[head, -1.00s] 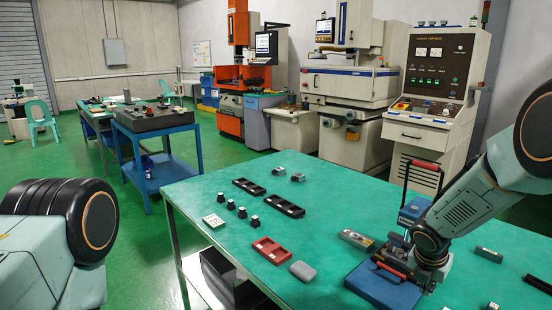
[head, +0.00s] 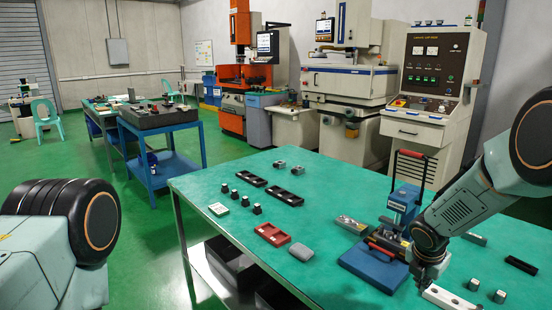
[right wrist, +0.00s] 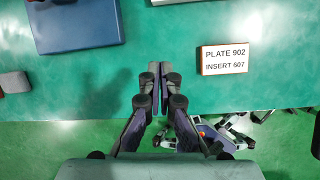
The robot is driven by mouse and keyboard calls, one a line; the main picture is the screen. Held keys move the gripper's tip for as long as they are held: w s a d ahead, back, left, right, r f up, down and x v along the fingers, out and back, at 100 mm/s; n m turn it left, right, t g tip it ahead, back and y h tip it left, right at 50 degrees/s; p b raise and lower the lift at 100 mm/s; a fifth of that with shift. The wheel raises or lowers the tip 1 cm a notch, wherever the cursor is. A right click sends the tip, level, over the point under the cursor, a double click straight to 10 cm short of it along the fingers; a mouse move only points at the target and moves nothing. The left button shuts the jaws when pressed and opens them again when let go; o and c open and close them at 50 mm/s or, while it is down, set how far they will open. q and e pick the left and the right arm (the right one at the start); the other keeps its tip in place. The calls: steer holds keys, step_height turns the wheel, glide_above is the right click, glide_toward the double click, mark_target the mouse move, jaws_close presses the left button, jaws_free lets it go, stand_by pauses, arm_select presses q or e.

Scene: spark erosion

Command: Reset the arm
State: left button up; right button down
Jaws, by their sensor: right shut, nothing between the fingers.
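My right arm comes in from the right in the head view, bent down over the green table (head: 330,240). Its gripper (head: 425,283) is beside the right front of the blue base plate (head: 372,272), small and dark. In the right wrist view the gripper (right wrist: 160,70) points at the table edge, its fingers together with nothing between them. The blue base plate also shows in that view (right wrist: 78,22), apart from the fingers. My left gripper is not in view; only part of the left arm shows at the left of the head view.
A long white block (head: 448,299) lies near my right gripper. A red tray (head: 272,234), a grey block (head: 301,252) and black trays (head: 283,196) lie farther left. A white label card (right wrist: 229,57) reads "PLATE 902 INSERT 607". Machines stand behind.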

steer(key=s+a+f+m+t+y+b, duration=0.1)
steer(key=s+a+f+m+y+b, duration=0.25)
steer(key=s+a+f+m, duration=1)
steer(key=s+f+m+g+b, duration=0.2)
steer(key=s+f+m, duration=0.3)
steer(key=s, duration=0.9)
steer(key=s+f+m+g+b, duration=0.2)
steer(key=s+f+m+b, duration=0.3)
steer(key=s, duration=0.8)
steer(key=shift+s+d+f+m, duration=0.2)
steer(key=shift+s+f+m, duration=0.15)
steer(key=shift+f+m, duration=0.4)
steer(key=shift+r+h, duration=0.1)
steer(key=shift+h, duration=0.15)
